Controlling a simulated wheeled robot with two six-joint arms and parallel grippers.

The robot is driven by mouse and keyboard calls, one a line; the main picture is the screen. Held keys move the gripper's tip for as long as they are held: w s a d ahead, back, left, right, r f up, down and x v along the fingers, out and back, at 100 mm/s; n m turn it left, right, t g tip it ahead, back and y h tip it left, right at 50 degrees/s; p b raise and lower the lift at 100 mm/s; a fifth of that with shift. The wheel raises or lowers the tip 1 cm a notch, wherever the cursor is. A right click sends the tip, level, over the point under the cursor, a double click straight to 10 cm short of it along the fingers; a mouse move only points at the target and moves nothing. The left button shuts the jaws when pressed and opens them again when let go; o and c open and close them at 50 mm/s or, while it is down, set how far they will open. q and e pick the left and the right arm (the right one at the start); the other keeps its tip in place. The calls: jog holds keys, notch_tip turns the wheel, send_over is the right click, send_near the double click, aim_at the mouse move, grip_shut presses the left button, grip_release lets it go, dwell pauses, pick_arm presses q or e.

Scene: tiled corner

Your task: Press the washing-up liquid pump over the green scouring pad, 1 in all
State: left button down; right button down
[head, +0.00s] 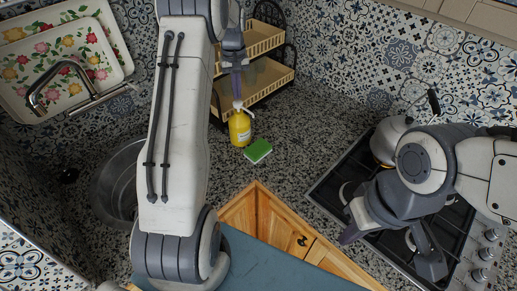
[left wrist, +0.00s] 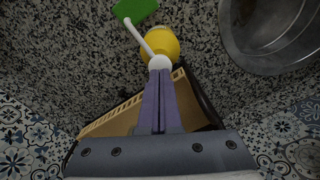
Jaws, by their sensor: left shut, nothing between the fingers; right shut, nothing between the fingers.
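The washing-up liquid bottle (head: 240,130) is yellow with a white pump and stands upright on the speckled counter. Its white pump head (left wrist: 159,62) shows in the left wrist view, with the spout reaching over toward the green scouring pad (left wrist: 134,9). The pad (head: 258,151) lies flat on the counter just in front of the bottle. My left gripper (head: 239,93) is shut and empty, fingers pointing down right above the pump head; I cannot tell whether they touch it. My right gripper (head: 349,237) is shut and empty over the hob's left front edge.
A two-tier rack (head: 262,75) stands behind the bottle. A round metal sink (head: 113,185) and tap (head: 65,72) are on the left, with floral trays (head: 60,50) behind. A kettle (head: 385,140) sits on the hob (head: 330,192). Counter right of the pad is clear.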

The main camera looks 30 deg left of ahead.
pick_arm(q)
jog(key=shift+r, duration=0.1)
dwell(0.5)
notch_tip(320, 180, up, 6)
jog(key=p, duration=0.5)
dwell(0.4)
